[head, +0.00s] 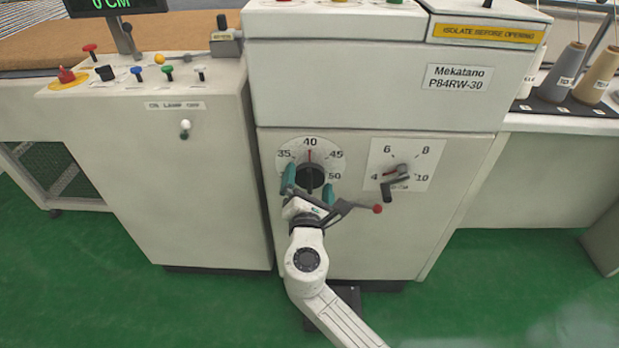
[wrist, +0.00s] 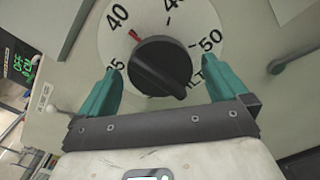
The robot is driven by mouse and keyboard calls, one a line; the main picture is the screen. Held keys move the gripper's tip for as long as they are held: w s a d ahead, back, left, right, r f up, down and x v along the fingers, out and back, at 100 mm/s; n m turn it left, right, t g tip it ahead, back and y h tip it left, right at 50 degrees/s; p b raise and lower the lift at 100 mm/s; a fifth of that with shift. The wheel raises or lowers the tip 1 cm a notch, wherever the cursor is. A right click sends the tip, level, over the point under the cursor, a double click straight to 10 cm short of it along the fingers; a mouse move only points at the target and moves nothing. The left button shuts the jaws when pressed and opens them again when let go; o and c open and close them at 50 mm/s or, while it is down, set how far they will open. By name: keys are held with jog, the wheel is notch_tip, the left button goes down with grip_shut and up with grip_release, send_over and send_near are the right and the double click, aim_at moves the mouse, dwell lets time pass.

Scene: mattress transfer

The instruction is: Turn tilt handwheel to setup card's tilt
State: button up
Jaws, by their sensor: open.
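The tilt handwheel is a round black knob (head: 312,178) on a white dial (head: 340,153) marked 35 to 50 on the machine's front panel. Its red pointer stands at about 40. In the wrist view the black knob (wrist: 160,67) has a raised bar across it, and the red mark (wrist: 134,36) lines up with the 40. My gripper (head: 309,187) is open, with its teal fingers at either side of the knob. In the wrist view the gripper (wrist: 163,92) shows gaps between fingers and knob; contact is not evident. I see no readable setup card.
A second dial (head: 410,155) marked 4 to 10, with a small black crank (head: 388,190), is right of the handwheel. A red-tipped lever (head: 377,209) sticks out beside my gripper. A control console (head: 200,150) stands left. Thread cones (head: 566,72) stand at right. Green floor is open in front.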

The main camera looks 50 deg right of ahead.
jog(key=shift+x, duration=1.2)
jog(key=shift+c, duration=0.4)
jog(key=c, duration=0.9)
